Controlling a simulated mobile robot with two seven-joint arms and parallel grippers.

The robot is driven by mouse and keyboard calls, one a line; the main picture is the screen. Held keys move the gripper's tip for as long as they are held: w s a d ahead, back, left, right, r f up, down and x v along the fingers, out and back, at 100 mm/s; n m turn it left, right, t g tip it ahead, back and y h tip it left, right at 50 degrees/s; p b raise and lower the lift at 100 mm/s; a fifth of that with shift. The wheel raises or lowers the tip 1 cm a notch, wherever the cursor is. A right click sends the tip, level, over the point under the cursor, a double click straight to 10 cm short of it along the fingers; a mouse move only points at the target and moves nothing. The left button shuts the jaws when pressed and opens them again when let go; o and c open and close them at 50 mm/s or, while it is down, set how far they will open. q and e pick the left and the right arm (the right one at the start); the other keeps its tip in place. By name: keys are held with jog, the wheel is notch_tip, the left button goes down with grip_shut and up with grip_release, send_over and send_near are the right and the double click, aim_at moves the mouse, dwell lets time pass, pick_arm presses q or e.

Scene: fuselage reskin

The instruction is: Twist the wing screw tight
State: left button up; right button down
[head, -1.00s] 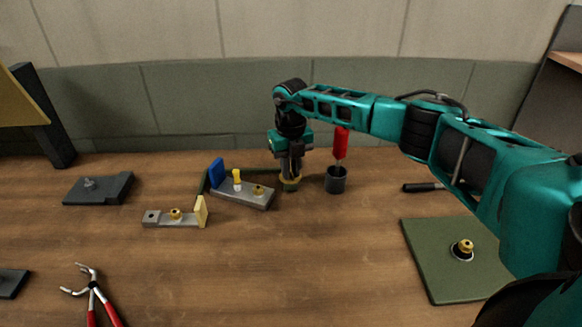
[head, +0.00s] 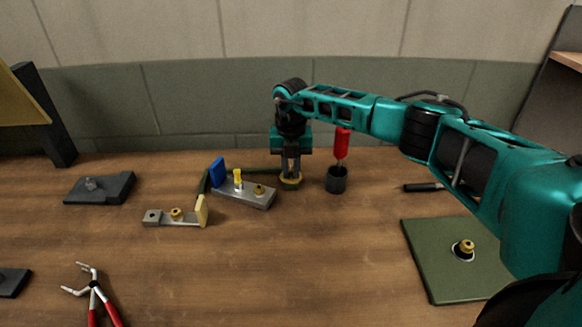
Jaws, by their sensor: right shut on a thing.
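My right gripper (head: 290,176) points down at the back middle of the table. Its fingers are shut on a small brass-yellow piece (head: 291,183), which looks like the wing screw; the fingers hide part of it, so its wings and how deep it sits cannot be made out. It is at the right end of a dark green bar (head: 262,171) behind a grey block (head: 246,195). The block carries a blue upright plate (head: 217,172), a yellow pin (head: 238,178) and a brass knob (head: 259,190). My left gripper is not in view.
A dark cup (head: 336,181) with a red-handled tool (head: 342,142) stands just right of the gripper. A smaller grey bracket (head: 157,217) lies front left. Red-handled pliers (head: 94,289) lie near the front, a green plate (head: 428,264) at right. The middle front is clear.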

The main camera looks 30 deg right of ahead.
aim_at(291, 172)
jog(key=c, duration=1.2)
grip_release()
jog(key=shift+o, duration=0.2)
jog(key=shift+r, duration=0.1)
notch_tip(291, 172, up, 13)
